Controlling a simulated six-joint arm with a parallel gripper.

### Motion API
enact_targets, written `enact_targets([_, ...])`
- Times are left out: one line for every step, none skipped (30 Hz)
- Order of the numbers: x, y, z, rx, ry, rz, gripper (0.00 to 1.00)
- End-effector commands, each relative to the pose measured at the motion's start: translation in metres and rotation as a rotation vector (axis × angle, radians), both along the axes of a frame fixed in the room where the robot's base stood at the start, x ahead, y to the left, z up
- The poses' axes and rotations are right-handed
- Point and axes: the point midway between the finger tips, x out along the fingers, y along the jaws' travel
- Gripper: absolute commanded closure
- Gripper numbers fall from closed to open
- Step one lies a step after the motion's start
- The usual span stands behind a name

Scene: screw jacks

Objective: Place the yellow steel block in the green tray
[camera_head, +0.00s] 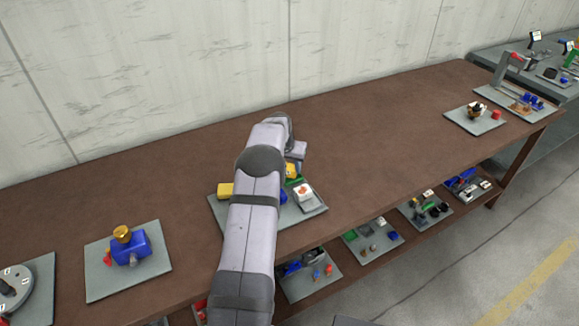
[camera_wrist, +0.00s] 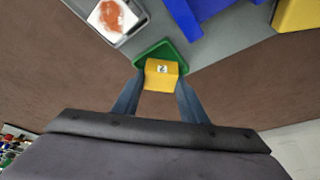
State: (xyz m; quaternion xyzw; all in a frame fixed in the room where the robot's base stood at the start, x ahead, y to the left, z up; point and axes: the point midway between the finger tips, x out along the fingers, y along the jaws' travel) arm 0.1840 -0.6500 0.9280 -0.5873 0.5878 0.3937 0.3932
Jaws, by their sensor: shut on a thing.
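My gripper (camera_wrist: 158,92) is shut on the yellow steel block (camera_wrist: 161,82), which bears a dark mark on a white patch, in the wrist view. The green tray (camera_wrist: 151,48) shows just beyond and around the block's far end. I cannot tell whether the block touches the tray or hangs above it. In the head view, the yellow block (camera_head: 291,170) shows beside my arm, with a bit of the green tray (camera_head: 290,182) below it. My arm hides much of this area.
A grey board (camera_head: 315,209) carries a blue part (camera_wrist: 205,8), another yellow piece (camera_head: 226,190) and a small tray (camera_wrist: 134,30) with a white and reddish item. A blue jack (camera_head: 130,250) stands on a board to the left.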

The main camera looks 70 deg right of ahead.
Motion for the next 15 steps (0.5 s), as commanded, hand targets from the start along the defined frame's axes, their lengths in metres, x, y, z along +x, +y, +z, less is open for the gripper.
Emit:
enact_targets([0.0, -0.001, -0.002, -0.003, -0.001, 0.0, 1.0])
enact_targets([0.0, -0.001, -0.004, -0.004, -0.001, 0.0, 1.0])
enact_targets([0.0, -0.001, -0.007, -0.004, -0.001, 0.0, 1.0])
enact_targets([0.0, -0.001, -0.009, -0.004, -0.001, 0.0, 1.0])
enact_targets([0.0, -0.001, -0.009, -0.005, -0.001, 0.0, 1.0])
enact_targets([0.0, -0.001, -0.01, -0.006, -0.001, 0.0, 1.0])
enact_targets([0.0, -0.002, -0.01, -0.006, -0.001, 0.0, 1.0])
enact_targets([0.0, -0.002, -0.01, -0.006, -0.001, -0.001, 1.0])
enact_targets([0.0, -0.002, -0.01, -0.006, -0.002, 0.0, 1.0])
enact_targets([0.0, -0.002, -0.01, -0.006, -0.002, 0.0, 1.0])
enact_targets([0.0, -0.002, -0.01, -0.006, -0.001, -0.001, 1.0])
enact_targets([0.0, -0.002, -0.01, -0.006, -0.001, -0.001, 1.0])
enact_targets([0.0, -0.001, -0.011, -0.006, -0.001, -0.001, 1.0])
enact_targets([0.0, -0.002, -0.012, -0.006, -0.001, -0.001, 1.0])
enact_targets([0.0, -0.002, -0.013, -0.006, -0.001, -0.001, 1.0])
